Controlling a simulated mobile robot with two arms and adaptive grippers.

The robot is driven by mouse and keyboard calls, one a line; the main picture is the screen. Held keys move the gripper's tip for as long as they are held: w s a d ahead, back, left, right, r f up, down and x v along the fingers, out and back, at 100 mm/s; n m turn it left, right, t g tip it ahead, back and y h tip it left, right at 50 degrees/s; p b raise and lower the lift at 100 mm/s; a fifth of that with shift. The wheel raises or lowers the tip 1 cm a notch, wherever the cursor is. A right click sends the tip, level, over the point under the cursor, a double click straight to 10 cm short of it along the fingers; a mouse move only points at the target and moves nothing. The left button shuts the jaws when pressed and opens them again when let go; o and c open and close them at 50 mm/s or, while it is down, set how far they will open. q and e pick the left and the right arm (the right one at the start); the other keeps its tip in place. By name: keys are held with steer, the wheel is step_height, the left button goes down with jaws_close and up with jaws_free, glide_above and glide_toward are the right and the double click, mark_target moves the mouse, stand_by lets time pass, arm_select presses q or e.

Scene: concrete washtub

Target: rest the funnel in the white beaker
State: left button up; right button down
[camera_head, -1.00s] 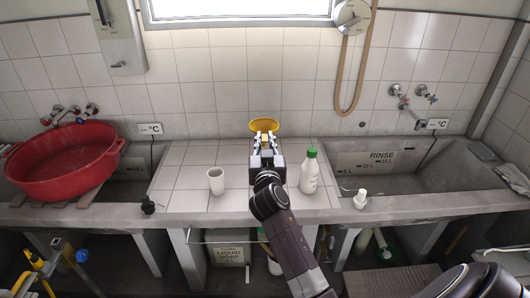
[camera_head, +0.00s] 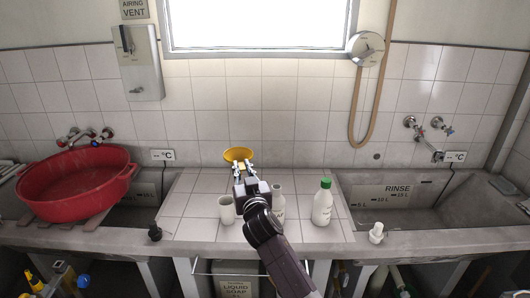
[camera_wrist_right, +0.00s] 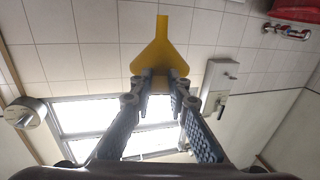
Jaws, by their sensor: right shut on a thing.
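The yellow funnel (camera_head: 238,154) is held up by my right gripper (camera_head: 240,165), in front of the tiled wall in the head view. The gripper is shut on the funnel's wide part. In the right wrist view the funnel (camera_wrist_right: 160,48) sits between the fingertips (camera_wrist_right: 160,82), its narrow spout toward the picture's top. The white beaker (camera_head: 226,211) stands upright on the tiled counter, apart from the funnel and just left of my right gripper's wrist. No funnel is in it. My left gripper is not in view.
A white bottle (camera_head: 278,202) stands partly hidden behind my right arm. A green-capped white bottle (camera_head: 322,206) stands further right. A red tub (camera_head: 75,184) is at the left, and the rinse basin (camera_head: 397,204) at the right. Tiles left of the beaker are clear.

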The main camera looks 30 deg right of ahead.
steer(key=a+f+y+b, duration=0.1)
steer(key=a+f+b, duration=0.1)
steer(key=f, duration=0.5)
steer(key=w+a+f+n+y+b, duration=0.1)
steer(key=a+f+b, duration=0.1)
steer(key=f+b, duration=0.3)
steer(key=shift+w+f, duration=0.15)
steer(key=shift+f, duration=0.7)
steer(key=shift+a+f+b, duration=0.1)
steer(key=shift+f+b, duration=0.3)
steer(key=shift+f, duration=0.05)
steer(key=shift+f, duration=0.1)
